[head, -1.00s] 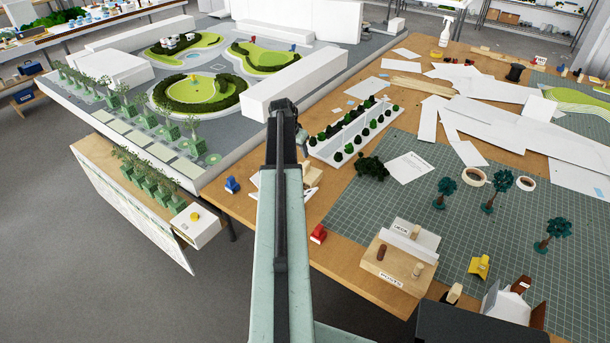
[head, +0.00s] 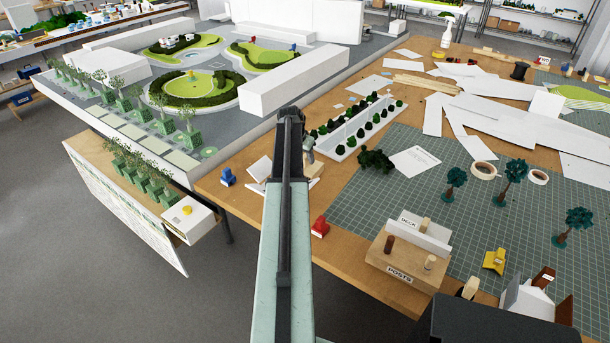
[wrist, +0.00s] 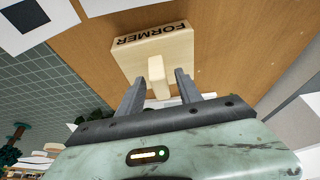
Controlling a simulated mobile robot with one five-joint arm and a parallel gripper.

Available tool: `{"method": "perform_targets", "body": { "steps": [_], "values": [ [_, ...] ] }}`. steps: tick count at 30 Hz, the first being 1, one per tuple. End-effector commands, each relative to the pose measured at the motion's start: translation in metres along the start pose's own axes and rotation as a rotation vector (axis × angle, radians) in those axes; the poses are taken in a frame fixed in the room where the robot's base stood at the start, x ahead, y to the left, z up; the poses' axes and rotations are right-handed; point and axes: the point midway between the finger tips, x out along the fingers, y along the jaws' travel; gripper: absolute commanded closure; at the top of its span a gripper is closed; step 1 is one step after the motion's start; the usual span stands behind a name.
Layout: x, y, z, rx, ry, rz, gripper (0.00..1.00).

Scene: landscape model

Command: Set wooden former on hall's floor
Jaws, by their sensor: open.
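The wooden former (wrist: 140,55) is a pale block labelled FORMER with an upright peg. In the wrist view it rests on the brown wooden tabletop. My gripper (wrist: 159,75) is open, with its fingers on either side of the peg; I cannot tell whether they touch it. No hall floor is clearly identifiable.
A landscape model (head: 260,135) fills the left. A planter with dark green shrubs (head: 352,130) stands right of my arm. A red piece (head: 320,227), a blue piece (head: 227,177) and a POSTS box (head: 400,278) are nearby. White sheets (head: 500,110) cover the back right.

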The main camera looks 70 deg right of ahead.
Motion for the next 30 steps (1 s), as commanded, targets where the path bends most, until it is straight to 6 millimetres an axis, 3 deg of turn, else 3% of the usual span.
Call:
{"method": "perform_targets", "body": {
  "steps": [7,12,30],
  "values": [
    [0.001,0.0,-0.001,0.0,0.0,0.0,0.58],
    [0.001,0.0,-0.001,0.0,0.0,0.0,1.0],
    [-0.009,0.0,-0.004,0.0,0.0,0.0,1.0]
  ]
}}
